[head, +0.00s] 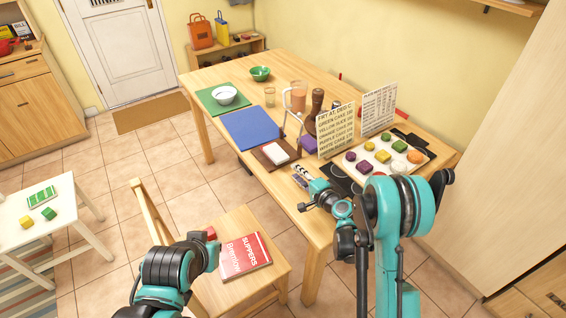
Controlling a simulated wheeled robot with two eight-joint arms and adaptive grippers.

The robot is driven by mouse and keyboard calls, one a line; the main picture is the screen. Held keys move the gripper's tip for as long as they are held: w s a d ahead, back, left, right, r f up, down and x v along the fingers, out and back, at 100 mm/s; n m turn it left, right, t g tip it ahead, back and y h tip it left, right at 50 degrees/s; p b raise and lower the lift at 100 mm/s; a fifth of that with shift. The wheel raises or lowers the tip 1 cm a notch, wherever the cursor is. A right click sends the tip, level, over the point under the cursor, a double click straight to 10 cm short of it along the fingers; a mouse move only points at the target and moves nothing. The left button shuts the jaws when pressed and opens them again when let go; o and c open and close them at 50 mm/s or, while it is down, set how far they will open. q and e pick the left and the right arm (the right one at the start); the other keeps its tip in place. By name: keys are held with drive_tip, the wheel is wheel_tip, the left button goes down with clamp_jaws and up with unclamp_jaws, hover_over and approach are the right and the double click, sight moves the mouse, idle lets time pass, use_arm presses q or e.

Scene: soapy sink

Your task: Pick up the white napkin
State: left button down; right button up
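A white folded piece that looks like the napkin (275,153) lies on a dark brown board (260,156) near the front edge of the wooden table. My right gripper (305,198) is over the table's front edge, to the right of and nearer than the napkin, and apart from it. It is small and seen from behind, so its opening is unclear. My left arm comes in at the bottom left; its end (211,245) is beside the chair, well away from the napkin. Its fingers are not clearly visible.
The table (225,80) also holds a blue mat (252,127), a white bowl (224,95), a glass pitcher (298,96), a pepper mill (317,103), two signs (336,130) and a tray of coloured cakes (415,148). A chair with a red book (245,256) stands in front.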

sight(283, 161)
drive_tip(key=x, duration=0.8)
drive_tip(key=shift+w+a, duration=0.2)
drive_tip(key=shift+w, duration=0.05)
clamp_jaws()
drive_tip(key=shift+r+p, duration=0.75)
drive_tip(key=shift+r, duration=0.55)
drive_tip(key=shift+f, duration=0.1)
drive_tip(key=shift+s, duration=0.1)
drive_tip(key=r+v, duration=0.2)
drive_tip(key=v, duration=1.2)
drive_tip(key=shift+d+r, duration=0.1)
drive_tip(key=shift+d, duration=0.05)
